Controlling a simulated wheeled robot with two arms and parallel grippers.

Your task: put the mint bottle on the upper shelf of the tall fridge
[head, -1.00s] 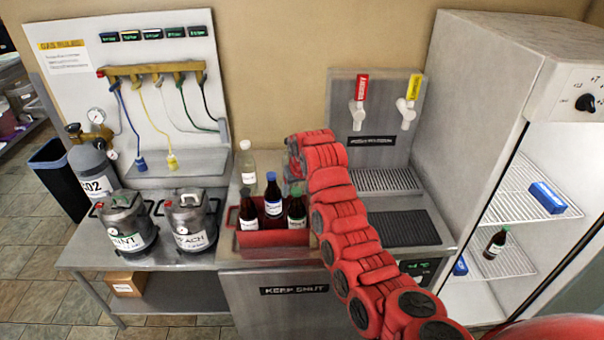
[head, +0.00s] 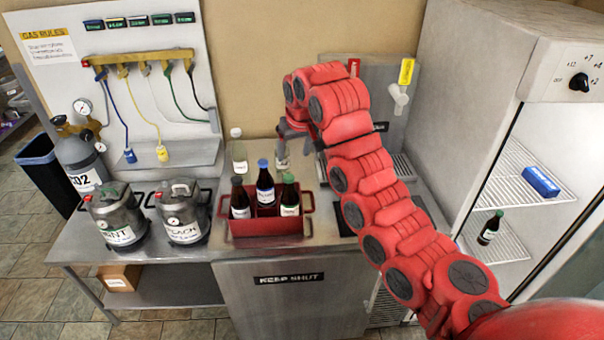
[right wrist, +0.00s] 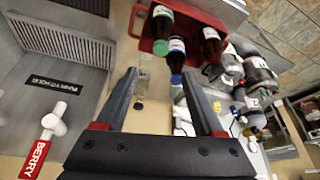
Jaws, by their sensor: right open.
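Three dark bottles stand in a red crate (head: 268,230) on the counter, with black, blue and green (head: 290,196) caps. Their labels are too small to read, so I cannot tell which is mint. Another dark bottle (head: 490,228) with a green cap stands on the lower wire shelf of the tall fridge (head: 470,70). The fridge's upper shelf (head: 515,178) holds a blue box. My right gripper (head: 296,148) is open and empty above the counter behind the crate. The right wrist view shows its spread fingers (right wrist: 158,76), with the crate beyond them. My left gripper is not in view.
A clear bottle (head: 239,152) stands behind the crate. Two metal kegs (head: 184,212) stand left of it. The tap panel (head: 398,118) and drip tray are behind my right arm. The upper shelf has bare room left of the blue box (head: 541,181).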

